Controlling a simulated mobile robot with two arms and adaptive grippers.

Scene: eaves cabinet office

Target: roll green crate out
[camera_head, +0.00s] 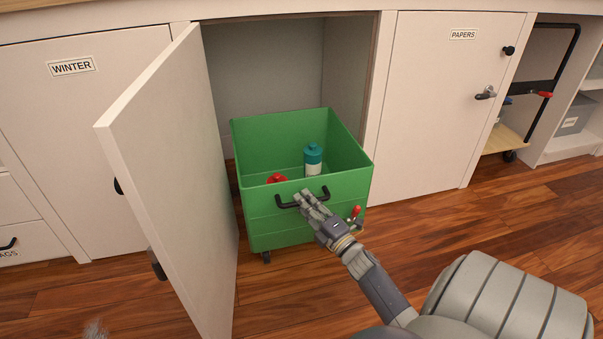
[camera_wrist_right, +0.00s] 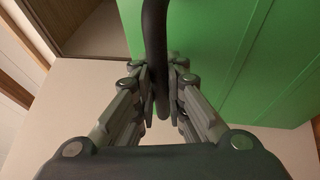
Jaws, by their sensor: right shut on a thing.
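The green crate (camera_head: 290,231) stands on casters, partly out of the open cabinet bay, its front over the wood floor. It holds a teal-and-white bottle (camera_head: 313,160) and a red item (camera_head: 277,178) mostly hidden by the front wall. A black handle (camera_head: 301,198) is on its front. In the right wrist view the black handle (camera_wrist_right: 155,50) runs between the fingers, with the green crate wall (camera_wrist_right: 240,60) behind. A red-tipped lever (camera_head: 355,213) is low on the crate's front right.
The open cabinet door (camera_head: 170,170) stands out at the left, close to the crate. The closed PAPERS door (camera_head: 435,110) is on the right, the WINTER door (camera_head: 80,120) on the left. A cart (camera_head: 510,137) stands far right. Floor (camera_head: 440,220) right of the crate is clear.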

